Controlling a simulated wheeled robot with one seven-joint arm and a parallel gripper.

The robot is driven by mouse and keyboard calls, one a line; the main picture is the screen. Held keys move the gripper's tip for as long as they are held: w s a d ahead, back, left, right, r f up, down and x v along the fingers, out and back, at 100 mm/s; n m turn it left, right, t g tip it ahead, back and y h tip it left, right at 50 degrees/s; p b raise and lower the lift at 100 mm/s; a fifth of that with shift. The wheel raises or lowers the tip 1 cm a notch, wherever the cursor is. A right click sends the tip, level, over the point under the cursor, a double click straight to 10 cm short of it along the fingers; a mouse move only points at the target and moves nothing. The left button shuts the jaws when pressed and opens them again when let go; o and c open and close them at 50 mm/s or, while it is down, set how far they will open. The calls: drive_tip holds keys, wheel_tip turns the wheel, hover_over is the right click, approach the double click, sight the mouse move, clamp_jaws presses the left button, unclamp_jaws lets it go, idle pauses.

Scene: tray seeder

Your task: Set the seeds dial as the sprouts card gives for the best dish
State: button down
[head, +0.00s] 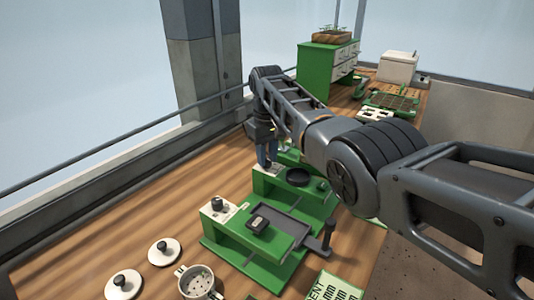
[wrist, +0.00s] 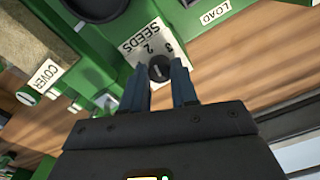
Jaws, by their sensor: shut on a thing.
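The seeds dial (wrist: 159,68) is a small dark round knob on a white plate marked SEEDS (wrist: 142,44), with the digits 2 and 3 legible beside it. My gripper (wrist: 160,82) has its blue fingers on either side of the knob and is shut on it. I cannot clearly make out where the dial points. In the head view my gripper (head: 266,158) reaches down to the far part of the green seeder (head: 262,184), and hides the dial there. A card with green lettering (head: 330,288) is cut off at the bottom edge; I cannot tell whether it is the sprouts card.
Labels LOAD (wrist: 215,13) and COVER (wrist: 46,77) are near the dial. Another dark knob (head: 217,203) sits on a nearer white plate. Two white lids (head: 164,251) and a pot (head: 200,282) stand at front left. A green cabinet (head: 318,68) stands farther back.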

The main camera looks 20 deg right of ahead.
sight(267, 159)
drive_tip(key=m, duration=0.4)
drive_tip(key=shift+m, duration=0.3)
drive_tip(key=m, duration=0.4)
drive_tip(key=shift+m, duration=0.3)
drive_tip(key=c, duration=0.9)
unclamp_jaws()
drive_tip(key=shift+o, duration=0.2)
drive_tip(key=shift+r+b, duration=0.35)
drive_tip(key=shift+r, duration=3.55)
